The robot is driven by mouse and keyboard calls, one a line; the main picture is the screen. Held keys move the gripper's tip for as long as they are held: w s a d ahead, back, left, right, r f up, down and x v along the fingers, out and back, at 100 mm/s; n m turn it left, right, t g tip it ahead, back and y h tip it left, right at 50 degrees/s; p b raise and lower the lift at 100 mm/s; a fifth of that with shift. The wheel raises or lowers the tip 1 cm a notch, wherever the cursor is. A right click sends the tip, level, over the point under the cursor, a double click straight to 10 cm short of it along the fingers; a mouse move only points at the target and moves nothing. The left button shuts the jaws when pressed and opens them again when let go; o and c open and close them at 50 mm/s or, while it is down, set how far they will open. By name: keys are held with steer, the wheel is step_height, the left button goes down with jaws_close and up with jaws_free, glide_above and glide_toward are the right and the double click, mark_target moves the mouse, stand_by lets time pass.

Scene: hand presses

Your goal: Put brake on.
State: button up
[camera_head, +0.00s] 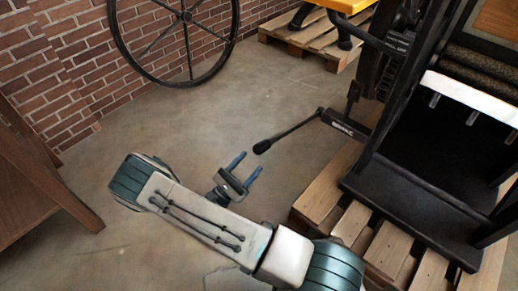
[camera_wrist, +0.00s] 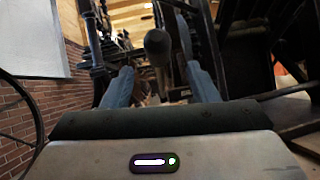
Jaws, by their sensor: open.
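The brake lever is a black rod with a thick dark grip (camera_head: 262,147), running up to a black block with white lettering (camera_head: 345,124) on the press. The lettering is too small to read surely. My gripper (camera_head: 251,162) is open and empty, with its two blue fingers pointing towards the grip's end, just short of it. In the wrist view the rounded end of the grip (camera_wrist: 158,44) shows ahead, between and slightly above the line of my fingertips (camera_wrist: 160,78). No contact shows. The rest of the lever is mostly hidden behind the grip there.
The black hand press (camera_head: 420,185) stands on a wooden pallet (camera_head: 385,245) at right, close to my arm. A large spoked wheel (camera_head: 160,82) leans by the brick wall. A brown wooden cabinet (camera_head: 25,185) stands at left. The concrete floor between is clear.

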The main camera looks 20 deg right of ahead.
steer(key=v, duration=0.5)
stand_by(0.5)
